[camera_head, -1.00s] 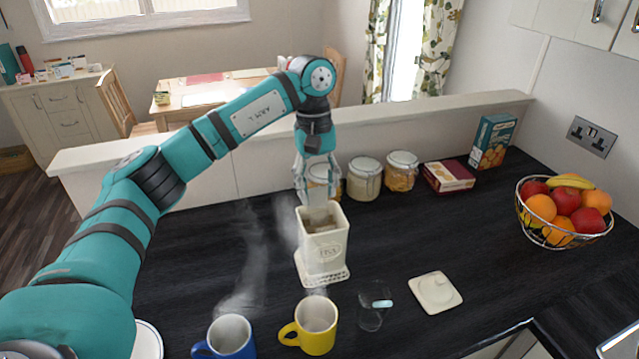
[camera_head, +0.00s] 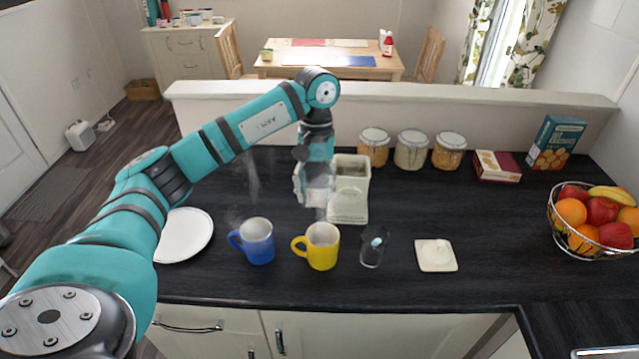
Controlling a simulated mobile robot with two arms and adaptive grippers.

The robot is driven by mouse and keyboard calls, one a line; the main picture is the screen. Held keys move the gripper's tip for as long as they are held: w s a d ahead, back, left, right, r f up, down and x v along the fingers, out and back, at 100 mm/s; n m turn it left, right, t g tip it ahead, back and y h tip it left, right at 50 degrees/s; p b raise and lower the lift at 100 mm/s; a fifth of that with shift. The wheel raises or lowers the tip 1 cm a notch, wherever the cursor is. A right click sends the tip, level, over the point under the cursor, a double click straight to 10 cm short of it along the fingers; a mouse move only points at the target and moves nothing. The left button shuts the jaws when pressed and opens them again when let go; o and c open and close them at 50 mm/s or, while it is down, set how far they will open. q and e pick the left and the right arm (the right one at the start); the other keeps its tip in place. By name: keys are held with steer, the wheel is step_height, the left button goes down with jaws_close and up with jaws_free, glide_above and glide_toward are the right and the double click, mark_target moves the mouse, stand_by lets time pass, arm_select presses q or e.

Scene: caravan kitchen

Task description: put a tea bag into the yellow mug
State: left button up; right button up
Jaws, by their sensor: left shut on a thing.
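The yellow mug (camera_head: 323,250) stands upright near the front of the dark worktop, its handle to the left. The cream tea canister (camera_head: 349,205) stands open behind it, with brownish contents showing at its top. My left gripper (camera_head: 314,196) points down just left of the canister, above and behind the yellow mug. It is shut on a small pale thing, seemingly a tea bag, which is blurred and mostly hidden by the fingers. The canister's square lid (camera_head: 436,256) lies on the worktop to the right. My right gripper is not in view.
A blue mug (camera_head: 258,243) stands left of the yellow one, a clear glass (camera_head: 373,250) to its right. A white plate (camera_head: 184,236) lies at left. Jars (camera_head: 411,150), boxes (camera_head: 497,166) and a fruit basket (camera_head: 590,222) line the back and right. Worktop right of the canister is clear.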

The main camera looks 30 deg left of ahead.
mark_target(318, 203)
arm_select(q)
steer(key=f, duration=0.1)
steer(key=d+f+b, duration=0.1)
steer(key=f, duration=0.1)
steer(key=shift+s+f, duration=0.15)
steer(key=shift+f, duration=0.15)
steer(key=shift+a+f, duration=0.15)
steer(key=o, duration=0.8)
steer(key=shift+c, duration=0.2)
steer(key=shift+a, duration=0.1)
steer(key=r, duration=0.4)
steer(key=w+r, duration=0.1)
steer(key=r, duration=0.7)
steer(key=shift+w+a, duration=0.35)
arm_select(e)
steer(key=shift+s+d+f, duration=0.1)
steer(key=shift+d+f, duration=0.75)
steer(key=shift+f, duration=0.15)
